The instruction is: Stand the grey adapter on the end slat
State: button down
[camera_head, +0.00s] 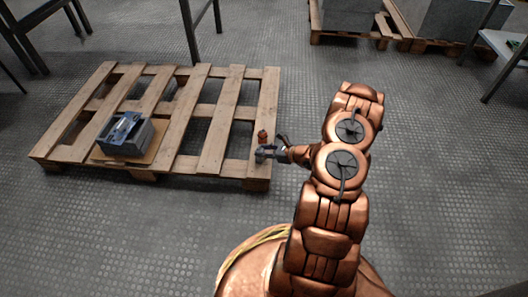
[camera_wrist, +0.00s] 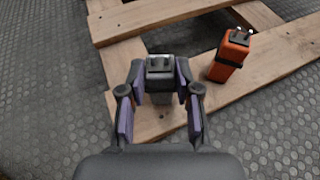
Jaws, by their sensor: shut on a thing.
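The grey adapter (camera_wrist: 160,88) is in the wrist view, upright between my gripper's fingers, with its lighter top facing the camera. My gripper (camera_wrist: 160,72) is shut on it, one finger on each side. The adapter is over the end slat (camera_wrist: 283,59); I cannot tell whether its base touches the wood. In the head view my gripper (camera_head: 263,153) is at the near end of the right-hand end slat (camera_head: 266,98), and the adapter is too small to make out there.
An orange adapter with two pins (camera_wrist: 230,57) stands on the same slat, just right of the grey one; it also shows in the head view (camera_head: 262,136). A blue-grey box (camera_head: 126,134) sits on the pallet's left part. Gaps lie between slats.

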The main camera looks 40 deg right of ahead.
jog(key=shift+f, duration=0.1)
jog(key=c, duration=0.8)
grip_release()
